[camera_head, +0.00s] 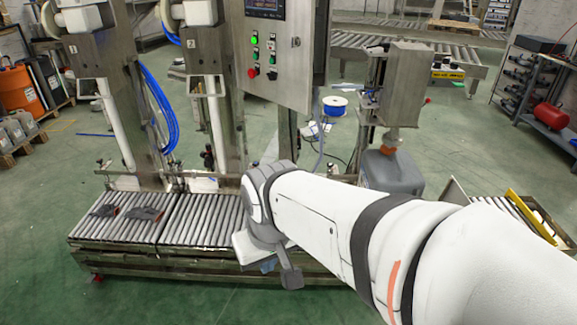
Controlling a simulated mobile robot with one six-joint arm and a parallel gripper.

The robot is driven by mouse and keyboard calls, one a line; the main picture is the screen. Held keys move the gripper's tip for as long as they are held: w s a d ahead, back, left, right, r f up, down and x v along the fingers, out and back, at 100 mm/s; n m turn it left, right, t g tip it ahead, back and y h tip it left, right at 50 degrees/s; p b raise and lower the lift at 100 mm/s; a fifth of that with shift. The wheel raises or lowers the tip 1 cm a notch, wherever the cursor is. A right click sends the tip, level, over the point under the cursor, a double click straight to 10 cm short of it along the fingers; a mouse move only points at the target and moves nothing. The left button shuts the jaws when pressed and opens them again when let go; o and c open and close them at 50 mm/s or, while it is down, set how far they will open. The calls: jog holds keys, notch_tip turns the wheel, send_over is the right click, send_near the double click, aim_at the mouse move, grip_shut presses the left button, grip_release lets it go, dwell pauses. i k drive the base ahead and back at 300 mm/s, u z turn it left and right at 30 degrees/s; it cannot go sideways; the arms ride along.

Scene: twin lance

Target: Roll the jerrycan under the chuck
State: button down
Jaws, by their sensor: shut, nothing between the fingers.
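The grey jerrycan (392,174) stands at the right on the roller line, its lower part hidden behind my arm. An orange cap (390,141) shows at its top. The chuck (393,132) is just above the cap, under a steel head (406,85); I cannot tell whether they touch or line up exactly. My arm reaches from the lower right to the middle of the roller line. My gripper (268,265) is at the arm's far end, left of the jerrycan and clearly apart from it. It is shut and empty, mostly hidden by the wrist.
The roller conveyor (190,218) runs left to right, with dark gloves (127,213) on its left end. A control box (278,50) hangs above the middle. A yellow bar (531,216) lies at the far right. Open green floor lies in front at left.

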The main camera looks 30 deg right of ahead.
aim_at(398, 172)
jog(key=z, duration=0.85)
jog(key=i, duration=1)
